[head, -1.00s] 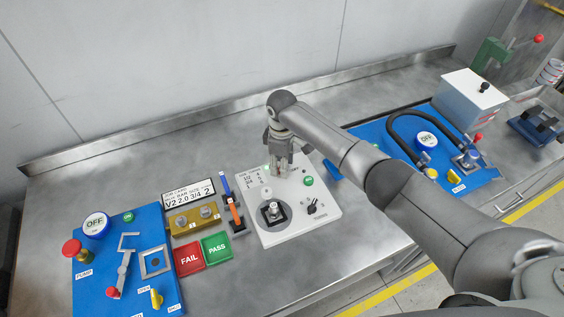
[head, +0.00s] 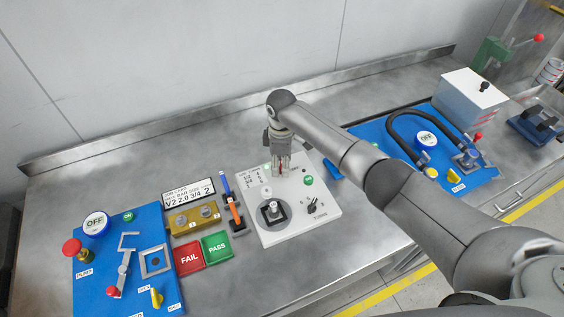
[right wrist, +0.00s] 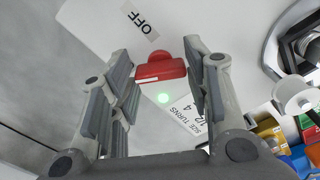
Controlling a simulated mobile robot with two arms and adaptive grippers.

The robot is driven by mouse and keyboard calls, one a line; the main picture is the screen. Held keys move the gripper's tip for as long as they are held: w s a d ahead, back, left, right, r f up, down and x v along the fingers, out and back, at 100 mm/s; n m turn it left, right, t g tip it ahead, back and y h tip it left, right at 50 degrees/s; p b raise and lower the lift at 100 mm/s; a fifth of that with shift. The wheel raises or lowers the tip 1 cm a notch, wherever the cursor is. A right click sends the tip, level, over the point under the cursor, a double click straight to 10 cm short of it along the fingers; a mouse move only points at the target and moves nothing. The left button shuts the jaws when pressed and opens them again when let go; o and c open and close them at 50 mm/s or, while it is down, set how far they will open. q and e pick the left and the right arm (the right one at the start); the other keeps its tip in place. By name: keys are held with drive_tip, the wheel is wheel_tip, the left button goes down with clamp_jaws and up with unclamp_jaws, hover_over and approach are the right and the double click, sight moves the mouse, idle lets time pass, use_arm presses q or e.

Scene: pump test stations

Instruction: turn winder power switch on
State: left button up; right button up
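The winder's white panel (head: 322,232) lies flat in the middle of the bench. Its red power switch (right wrist: 160,70) shows in the right wrist view, near an "OFF" label (right wrist: 139,20) and a lit green lamp (right wrist: 163,98). My right gripper (head: 279,172) points down at the panel's back edge. In the right wrist view its fingers (right wrist: 158,58) are apart, one on each side of the red switch. Contact with the switch is not clear. In the head view the fingers mostly hide the switch. My left gripper is not in view.
The panel also carries a green button (head: 308,181), a black-based spindle (head: 273,211) and a black turns knob (head: 312,206). Left are FAIL (head: 189,257) and PASS (head: 216,247) pads and a blue pump station (head: 110,285). Another blue station (head: 400,150) stands right.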

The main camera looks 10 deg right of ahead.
sight(281, 164)
drive_tip(key=shift+o, duration=1.2)
wheel_tip(281, 164, up, 12)
